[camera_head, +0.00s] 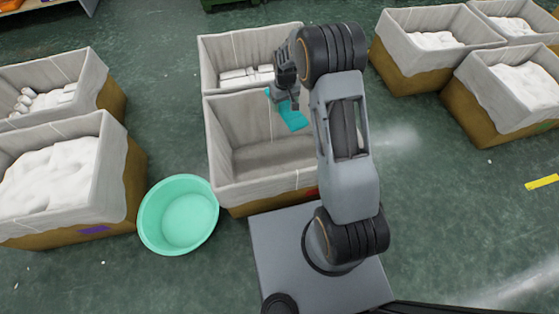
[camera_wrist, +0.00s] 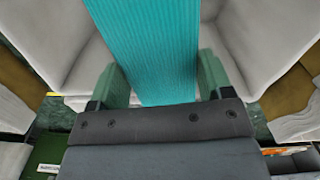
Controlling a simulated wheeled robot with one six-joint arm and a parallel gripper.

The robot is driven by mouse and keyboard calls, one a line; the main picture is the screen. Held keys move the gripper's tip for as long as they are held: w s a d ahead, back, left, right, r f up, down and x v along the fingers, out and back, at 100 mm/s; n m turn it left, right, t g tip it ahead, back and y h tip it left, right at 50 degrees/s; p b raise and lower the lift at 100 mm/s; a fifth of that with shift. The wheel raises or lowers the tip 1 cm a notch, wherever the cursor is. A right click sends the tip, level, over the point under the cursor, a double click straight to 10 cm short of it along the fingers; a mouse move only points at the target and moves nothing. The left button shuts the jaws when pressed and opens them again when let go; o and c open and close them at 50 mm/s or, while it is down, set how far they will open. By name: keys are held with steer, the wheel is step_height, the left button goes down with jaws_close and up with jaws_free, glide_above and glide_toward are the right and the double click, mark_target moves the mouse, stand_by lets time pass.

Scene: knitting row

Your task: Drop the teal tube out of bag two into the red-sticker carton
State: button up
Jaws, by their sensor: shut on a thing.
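My gripper (camera_head: 284,100) is shut on the teal tube (camera_head: 292,115), which hangs over the carton in front of me. In the wrist view the tube (camera_wrist: 155,50) runs up between the two green fingers of my gripper (camera_wrist: 155,85). The carton with the red sticker (camera_head: 312,192) on its front has a grey lining (camera_head: 225,150) and looks empty inside. My arm hides its right side. I cannot tell which container is bag two.
A mint-green tub (camera_head: 180,215) stands left of the red-sticker carton. A carton with white items (camera_head: 215,50) is directly behind it. Cartons of white material stand at the left (camera_head: 120,165) and right (camera_head: 470,110). Green floor (camera_head: 430,220) is open at the right.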

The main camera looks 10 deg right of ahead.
steer(key=shift+w+f+b, duration=0.2)
steer(key=shift+w+b, duration=0.05)
steer(key=shift+b, duration=0.3)
step_height(320, 180, down, 6)
steer(key=b, duration=0.4)
steer(key=shift+r, duration=0.2)
steer(key=o, duration=0.9)
steer(key=shift+r, duration=0.1)
step_height(320, 180, up, 14)
steer(key=p, duration=0.4)
steer(key=shift+f+p, duration=0.2)
steer(key=shift+p, duration=0.15)
